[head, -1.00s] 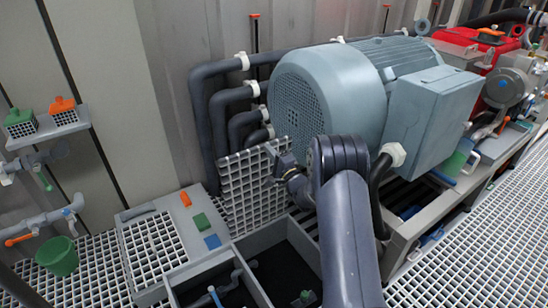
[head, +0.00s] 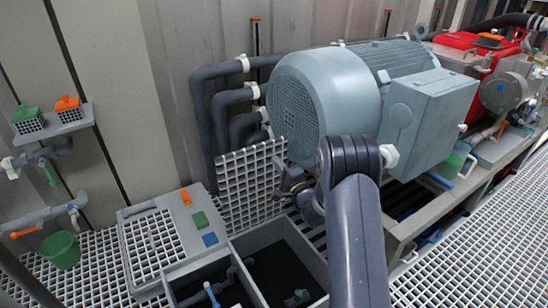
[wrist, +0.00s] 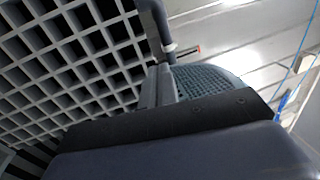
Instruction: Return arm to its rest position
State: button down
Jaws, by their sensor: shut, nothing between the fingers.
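My arm (head: 355,220) rises from the bottom of the head view and bends at a dark elbow in front of the blue-grey motor (head: 310,105). My gripper (head: 284,180) is small and partly hidden behind the arm. It sits in front of the upright white grating panel (head: 243,185), left of the elbow. It is shut and holds nothing. In the wrist view, a dark part of my own wrist fills the bottom, with the grating (wrist: 65,50) at left and the motor's perforated end (wrist: 205,82) beyond.
An open-topped bin (head: 290,240) lies below the gripper. A grey panel (head: 165,225) with orange, green and blue blocks is left of it. A green bucket (head: 60,250) stands farther left. Dark pipes (head: 205,130) run behind the grating. Grated walkway (head: 480,230) is clear at right.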

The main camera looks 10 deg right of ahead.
jog(key=r+p+v, duration=0.1)
jog(key=v, duration=0.5)
jog(key=shift+s+r, duration=0.1)
